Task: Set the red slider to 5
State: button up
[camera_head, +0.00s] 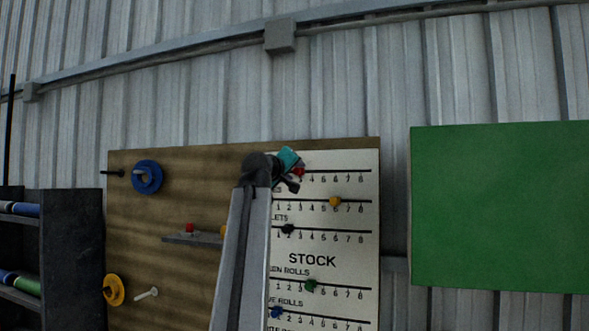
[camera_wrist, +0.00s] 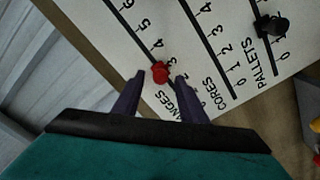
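The red slider (camera_wrist: 160,72) is a small round knob on the top scale of the white stock board (camera_wrist: 205,12). In the wrist view it sits just below the numeral 3, on the low side of 5; its exact mark is hidden. My gripper (camera_wrist: 159,78) is open, with one dark finger on each side of the knob near the tips. Gaps show between the fingers and the knob; depth is hard to tell. In the head view my gripper (camera_head: 290,168) is at the top scale, covering its low end, and the red slider (camera_head: 300,172) shows beside it.
A wooden panel (camera_head: 190,275) with pegs and a small shelf is left. A green panel (camera_head: 500,205) hangs right.

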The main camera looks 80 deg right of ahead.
jog(key=shift+s+d, duration=0.15)
jog(key=shift+d, duration=0.6)
grip_shut()
jog(key=s, duration=0.2)
jog(key=s+a, duration=0.1)
jog(key=s, duration=0.5)
jog(key=shift+a, duration=0.3)
jog(key=shift+w, duration=0.1)
